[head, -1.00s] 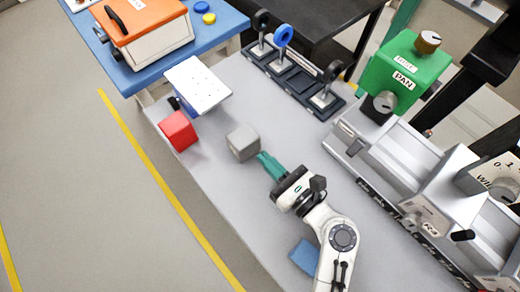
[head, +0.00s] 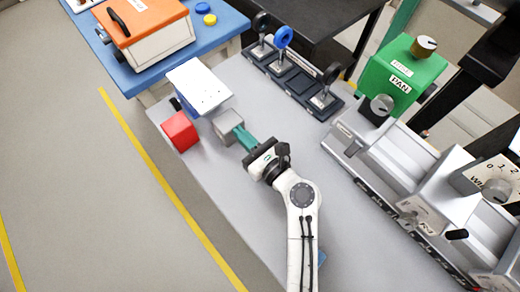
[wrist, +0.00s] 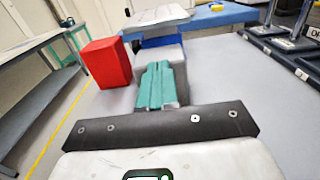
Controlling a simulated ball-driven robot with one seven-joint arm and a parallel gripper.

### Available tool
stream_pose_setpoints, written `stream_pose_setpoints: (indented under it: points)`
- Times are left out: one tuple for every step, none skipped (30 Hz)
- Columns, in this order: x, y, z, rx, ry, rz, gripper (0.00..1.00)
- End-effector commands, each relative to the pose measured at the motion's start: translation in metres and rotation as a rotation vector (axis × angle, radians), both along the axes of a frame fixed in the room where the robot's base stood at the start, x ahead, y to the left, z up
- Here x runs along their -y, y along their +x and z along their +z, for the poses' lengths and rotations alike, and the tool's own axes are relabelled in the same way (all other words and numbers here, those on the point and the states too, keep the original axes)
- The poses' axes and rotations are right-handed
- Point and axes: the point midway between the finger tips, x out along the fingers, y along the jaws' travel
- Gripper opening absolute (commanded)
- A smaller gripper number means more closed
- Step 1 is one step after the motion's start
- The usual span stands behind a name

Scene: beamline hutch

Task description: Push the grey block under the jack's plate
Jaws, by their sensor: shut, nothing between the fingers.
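The grey block (head: 229,124) stands on the grey bench at the near edge of the jack's white plate (head: 199,86). Whether its far edge is under the plate is hard to tell. My gripper (head: 239,133) is shut and empty, its teal fingers at the block's near side, seemingly touching it. In the wrist view, the grey block (wrist: 166,53) is straight ahead of the fingers (wrist: 158,68) and partly hidden by them. The plate (wrist: 158,17) is raised beyond the block. The jack's underside is mostly hidden.
A red block (head: 180,131) stands left of the grey block, near the bench's left edge. A rack of optics (head: 290,73) lies to the right. A blue object (head: 321,258) is mostly hidden by my arm. The bench between my gripper and the rails is clear.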

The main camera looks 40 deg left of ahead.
Motion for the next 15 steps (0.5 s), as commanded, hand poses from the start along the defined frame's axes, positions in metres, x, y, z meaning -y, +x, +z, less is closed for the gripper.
stream_pose_setpoints:
  points:
    - [-0.016, 0.001, 0.001, 0.002, -0.001, 0.004, 0.0]
    - [-0.024, 0.001, 0.0, 0.003, -0.001, 0.006, 0.0]
    - [-0.034, 0.002, 0.0, 0.003, 0.0, 0.005, 0.0]
    - [-0.041, 0.003, 0.0, 0.002, 0.0, 0.004, 0.0]
    - [-0.047, 0.003, -0.001, 0.002, 0.0, 0.004, 0.0]
    - [-0.054, 0.004, -0.001, 0.001, 0.0, 0.003, 0.0]
    - [-0.059, 0.004, -0.001, 0.001, 0.0, 0.003, 0.0]
    - [-0.063, 0.004, -0.001, 0.001, 0.0, 0.003, 0.0]
    - [-0.067, 0.005, -0.001, 0.0, 0.0, 0.002, 0.0]
    - [-0.069, 0.005, -0.001, 0.0, 0.0, 0.001, 0.0]
    - [-0.071, 0.005, -0.001, -0.001, 0.0, 0.001, 0.0]
    - [-0.072, 0.006, -0.001, -0.001, 0.0, 0.0, 0.0]
    - [-0.073, 0.006, -0.001, -0.001, 0.0, 0.0, 0.0]
    - [-0.073, 0.006, 0.0, -0.001, 0.0, 0.0, 0.0]
    - [-0.073, 0.006, 0.0, -0.001, 0.0, -0.001, 0.0]
